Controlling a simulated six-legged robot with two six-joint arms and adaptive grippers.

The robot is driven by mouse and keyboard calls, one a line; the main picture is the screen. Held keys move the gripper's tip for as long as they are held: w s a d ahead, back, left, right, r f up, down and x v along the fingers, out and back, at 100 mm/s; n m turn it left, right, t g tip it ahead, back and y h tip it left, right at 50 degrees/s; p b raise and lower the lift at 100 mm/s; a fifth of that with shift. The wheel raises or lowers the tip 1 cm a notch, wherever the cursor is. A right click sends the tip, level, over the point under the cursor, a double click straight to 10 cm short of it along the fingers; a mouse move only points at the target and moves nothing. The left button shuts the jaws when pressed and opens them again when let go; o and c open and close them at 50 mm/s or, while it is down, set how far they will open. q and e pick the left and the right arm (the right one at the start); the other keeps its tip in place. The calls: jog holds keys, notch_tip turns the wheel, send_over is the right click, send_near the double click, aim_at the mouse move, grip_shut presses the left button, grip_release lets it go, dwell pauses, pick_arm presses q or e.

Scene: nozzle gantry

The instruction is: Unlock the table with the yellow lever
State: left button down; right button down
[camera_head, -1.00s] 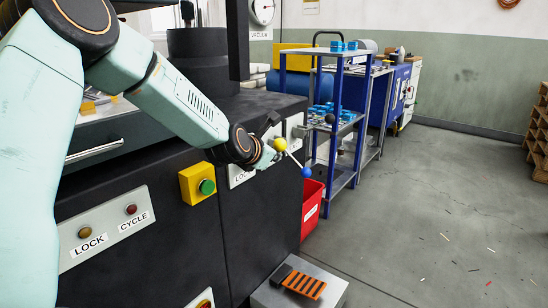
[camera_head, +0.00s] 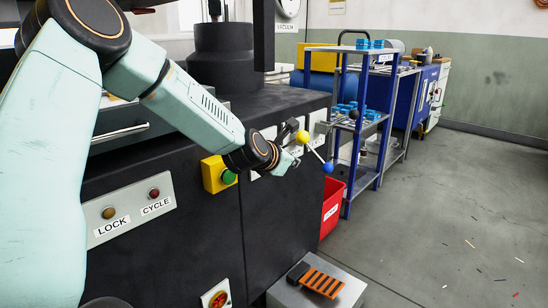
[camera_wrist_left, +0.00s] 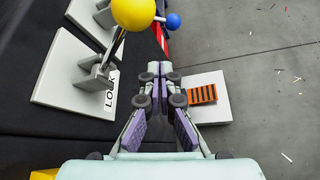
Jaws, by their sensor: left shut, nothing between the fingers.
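The yellow lever's round knob (camera_head: 302,137) sticks out from the front of the black machine. A blue-knobbed lever (camera_head: 328,168) is close on the right. My right gripper is not in view.
A panel with LOCK and CYCLE buttons (camera_head: 132,208) and a yellow box with a green button (camera_head: 217,175) are on the machine front. A red bin (camera_head: 333,208) and blue-framed shelves (camera_head: 363,150) stand right. A grey box with an orange slatted piece (camera_head: 322,283) is below.

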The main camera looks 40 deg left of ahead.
pick_arm(q)
jog(key=a+p+v, duration=0.1)
jog(key=p+v, duration=0.5)
jog(key=v, duration=0.2)
jog(key=shift+a+r, duration=0.25)
jog(key=shift+a, duration=0.15)
jog(key=shift+s, duration=0.2)
